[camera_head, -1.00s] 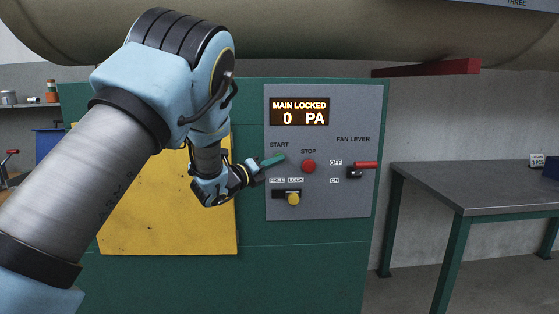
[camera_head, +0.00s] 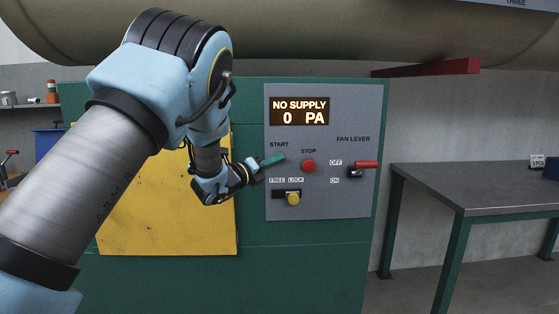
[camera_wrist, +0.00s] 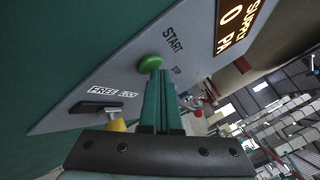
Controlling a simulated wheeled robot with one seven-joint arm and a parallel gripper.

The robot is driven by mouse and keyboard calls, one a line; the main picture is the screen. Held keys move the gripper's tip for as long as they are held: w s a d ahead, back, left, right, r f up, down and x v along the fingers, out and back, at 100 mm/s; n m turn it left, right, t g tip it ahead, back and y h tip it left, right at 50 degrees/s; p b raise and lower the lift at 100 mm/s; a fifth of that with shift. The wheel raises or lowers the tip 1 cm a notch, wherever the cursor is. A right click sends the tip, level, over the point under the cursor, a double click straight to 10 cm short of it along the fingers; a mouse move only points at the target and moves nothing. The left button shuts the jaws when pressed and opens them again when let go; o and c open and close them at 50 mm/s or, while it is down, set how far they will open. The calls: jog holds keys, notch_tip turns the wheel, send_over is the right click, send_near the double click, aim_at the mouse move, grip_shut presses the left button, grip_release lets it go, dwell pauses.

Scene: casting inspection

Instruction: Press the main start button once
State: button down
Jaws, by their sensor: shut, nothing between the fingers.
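The green start button (camera_wrist: 150,63) shows in the wrist view under the word START on the grey control panel (camera_head: 345,120). In the head view it is hidden by my fingers. My gripper (camera_head: 282,157) is shut and empty, its green fingers pointing at the panel. In the wrist view my fingertips (camera_wrist: 160,74) are right at the button; I cannot tell whether they touch it. The button does not look clearly pushed in. The panel's display (camera_head: 299,112) reads NO SUPPLY, 0 PA.
Right of my fingertips is the red stop button (camera_head: 308,166). Below is a yellow knob (camera_head: 293,198) at the FREE/LOCK slot. The red fan lever (camera_head: 366,165) lies near OFF. A grey table (camera_head: 470,185) stands to the right; a large tank (camera_head: 300,35) hangs above.

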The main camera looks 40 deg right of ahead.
jog(key=shift+s+a+b, duration=0.4)
jog(key=shift+s, duration=0.15)
jog(key=shift+s+a+b, duration=1.3)
jog(key=shift+s+a, duration=0.3)
jog(key=shift+s, duration=0.3)
